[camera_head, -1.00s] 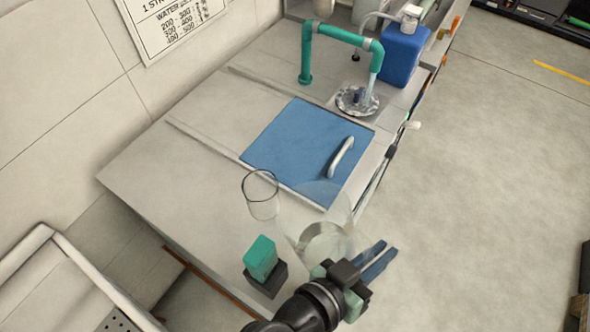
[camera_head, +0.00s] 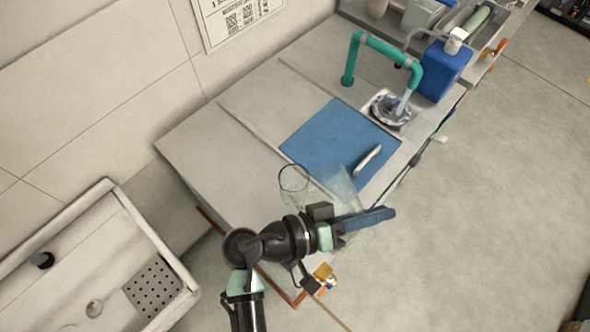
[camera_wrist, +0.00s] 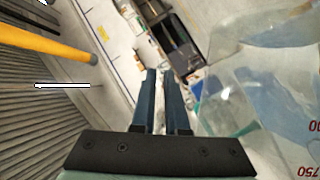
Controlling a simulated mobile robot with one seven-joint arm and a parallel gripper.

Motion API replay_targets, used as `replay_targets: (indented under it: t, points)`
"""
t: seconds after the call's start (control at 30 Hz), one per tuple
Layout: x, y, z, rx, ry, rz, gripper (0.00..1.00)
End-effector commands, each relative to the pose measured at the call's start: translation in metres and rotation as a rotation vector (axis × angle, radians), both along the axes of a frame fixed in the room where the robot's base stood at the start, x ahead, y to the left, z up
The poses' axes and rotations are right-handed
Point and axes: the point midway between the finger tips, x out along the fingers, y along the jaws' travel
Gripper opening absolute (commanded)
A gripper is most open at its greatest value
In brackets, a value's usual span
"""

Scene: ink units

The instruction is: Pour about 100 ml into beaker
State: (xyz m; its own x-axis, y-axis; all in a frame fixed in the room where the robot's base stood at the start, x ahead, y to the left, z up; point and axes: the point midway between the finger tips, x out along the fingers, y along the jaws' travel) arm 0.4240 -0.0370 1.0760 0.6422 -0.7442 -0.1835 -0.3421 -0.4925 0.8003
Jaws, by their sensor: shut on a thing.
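A clear glass beaker (camera_head: 293,181) with a dark rim stands on the pale counter, its lower part hidden behind my arm. A larger clear vessel (camera_head: 338,186) is just right of it, beside my gripper (camera_head: 388,214), and looks tilted in the head view. Its wall fills the right of the wrist view (camera_wrist: 285,115), with red figures including "750". My gripper's blue fingers are close together, shut on this vessel; the exact grip point is unclear. They also show in the wrist view (camera_wrist: 160,76). The liquid level in either vessel is hard to tell.
A blue panel with a handle (camera_head: 330,140) lies on the counter (camera_head: 215,150). Behind it are a teal tap (camera_head: 385,48) running into a small basin (camera_head: 385,108) and a blue container (camera_head: 442,72). A white sink (camera_head: 75,270) is at lower left. Open floor is at right.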

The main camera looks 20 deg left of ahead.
Motion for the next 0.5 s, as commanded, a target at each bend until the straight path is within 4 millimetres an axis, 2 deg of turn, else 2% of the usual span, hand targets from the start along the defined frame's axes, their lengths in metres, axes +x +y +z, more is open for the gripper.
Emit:
replay_targets:
  t: [0.5]
  points:
    - [0.0058, 0.0107, 0.0086, -0.104, 0.055, -0.001, 0.00]
